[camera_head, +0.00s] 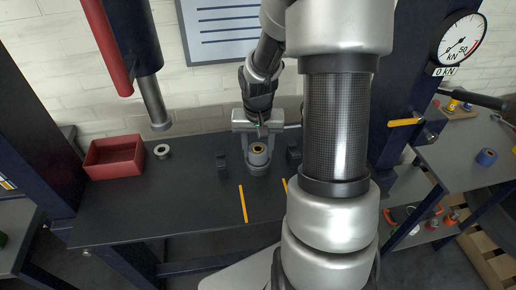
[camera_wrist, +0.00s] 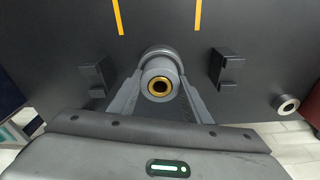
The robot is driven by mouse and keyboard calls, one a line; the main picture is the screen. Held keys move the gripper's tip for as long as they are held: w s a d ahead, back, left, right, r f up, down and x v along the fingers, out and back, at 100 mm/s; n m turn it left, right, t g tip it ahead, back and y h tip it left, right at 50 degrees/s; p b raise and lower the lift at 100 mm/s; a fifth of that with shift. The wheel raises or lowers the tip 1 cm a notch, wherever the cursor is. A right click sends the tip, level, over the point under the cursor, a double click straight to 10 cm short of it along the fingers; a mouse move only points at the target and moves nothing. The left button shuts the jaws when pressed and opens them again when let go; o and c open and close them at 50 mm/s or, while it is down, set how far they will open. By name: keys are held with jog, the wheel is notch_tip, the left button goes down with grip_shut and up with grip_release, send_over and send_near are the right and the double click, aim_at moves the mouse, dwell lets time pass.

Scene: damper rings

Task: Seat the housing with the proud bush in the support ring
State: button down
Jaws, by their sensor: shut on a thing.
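The housing (camera_wrist: 158,67) is a grey cylinder with a brass-coloured bush (camera_wrist: 160,87) around its dark bore. In the head view the housing (camera_head: 258,150) stands upright at the middle of the bench, below the wrist. My gripper (camera_wrist: 161,90) is shut on the housing, one finger on each side. A darker, wider round piece (camera_wrist: 158,50) shows behind the housing; I cannot tell whether it touches. A loose light grey ring (camera_head: 162,151) lies beside the red bin and also shows in the wrist view (camera_wrist: 286,104). I cannot tell which of these is the support ring.
Two dark brackets (camera_wrist: 94,78) (camera_wrist: 230,70) flank the housing on the dark bench (camera_head: 130,207). Yellow strips (camera_head: 243,204) mark its front. A red bin (camera_head: 113,157) stands at left, near a press ram (camera_head: 154,103). The dial gauge (camera_head: 460,39) hangs at right.

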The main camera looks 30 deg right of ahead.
jog(key=shift+f, duration=0.1)
jog(key=c, duration=1)
grip_release()
jog(key=shift+o, duration=0.6)
notch_tip(320, 180, up, 17)
jog(key=s+a+p, duration=0.1)
jog(key=shift+s, duration=0.4)
jog(key=shift+c, duration=0.2)
